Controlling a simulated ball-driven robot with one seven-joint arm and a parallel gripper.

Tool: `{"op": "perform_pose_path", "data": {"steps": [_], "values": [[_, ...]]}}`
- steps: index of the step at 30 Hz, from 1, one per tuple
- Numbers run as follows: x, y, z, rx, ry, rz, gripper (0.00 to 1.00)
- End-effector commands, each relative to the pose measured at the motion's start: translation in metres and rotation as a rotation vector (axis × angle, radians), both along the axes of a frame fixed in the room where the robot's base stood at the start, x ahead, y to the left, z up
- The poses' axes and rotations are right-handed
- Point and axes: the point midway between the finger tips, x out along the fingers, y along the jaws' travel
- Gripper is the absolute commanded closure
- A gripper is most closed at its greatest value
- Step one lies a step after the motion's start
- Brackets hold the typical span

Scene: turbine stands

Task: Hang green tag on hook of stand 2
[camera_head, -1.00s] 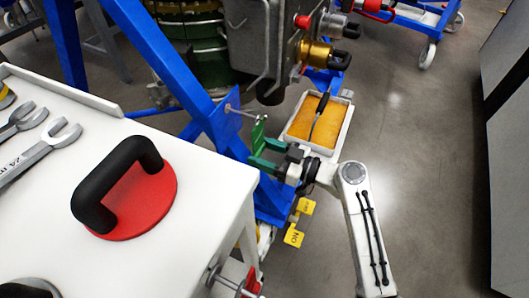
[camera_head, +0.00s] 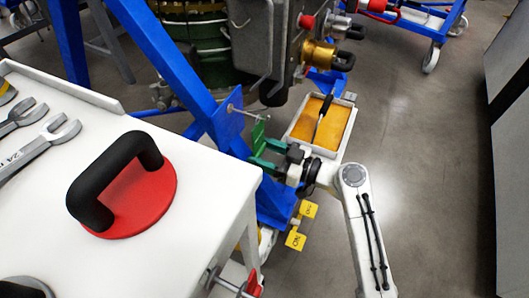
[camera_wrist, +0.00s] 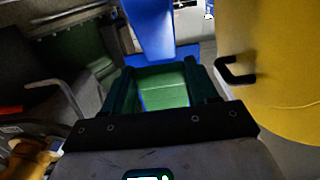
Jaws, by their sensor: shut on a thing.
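The green tag (camera_head: 258,132) is held upright at the tips of my gripper (camera_head: 266,152), beside the blue stand in the head view. In the wrist view the tag (camera_wrist: 163,88) fills the gap between the dark green fingers of my gripper (camera_wrist: 163,82), which is shut on it. A thin metal hook (camera_head: 240,109) sticks out from a blue plate (camera_head: 226,122) on the stand. Its outer end is close to the top of the tag. I cannot tell whether they touch. The stand's number is not readable.
A white table (camera_head: 190,235) with a red-based black handle (camera_head: 135,200) and wrenches (camera_head: 40,142) stands at left. A tray with an orange bottom (camera_head: 337,122) lies behind my gripper. Yellow tags (camera_head: 295,240) hang below. Open floor (camera_head: 430,150) is at right.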

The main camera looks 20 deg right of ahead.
Motion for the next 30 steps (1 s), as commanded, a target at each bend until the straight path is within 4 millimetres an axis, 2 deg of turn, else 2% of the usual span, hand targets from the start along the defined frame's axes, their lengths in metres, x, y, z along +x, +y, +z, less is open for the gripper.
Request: {"op": "perform_pose_path", "data": {"steps": [7, 8, 15, 17, 22, 25, 30], "values": [[0.0015, 0.0015, 0.0003, 0.0, -0.001, 0.001, 0.96], [0.0015, 0.0015, 0.0002, 0.0, -0.001, 0.001, 0.41], [0.0014, 0.0013, 0.0, 0.0, 0.0, 0.0, 0.18], [0.0014, 0.0013, 0.0, 0.0, 0.0, 0.0, 0.12], [0.0014, 0.0013, 0.0, 0.0, 0.0, 0.0, 0.12], [0.0013, 0.0013, -0.0001, 0.0, 0.0, 0.0, 0.03], [0.0013, 0.0013, -0.0001, 0.0, 0.0, 0.0, 0.03]]}}
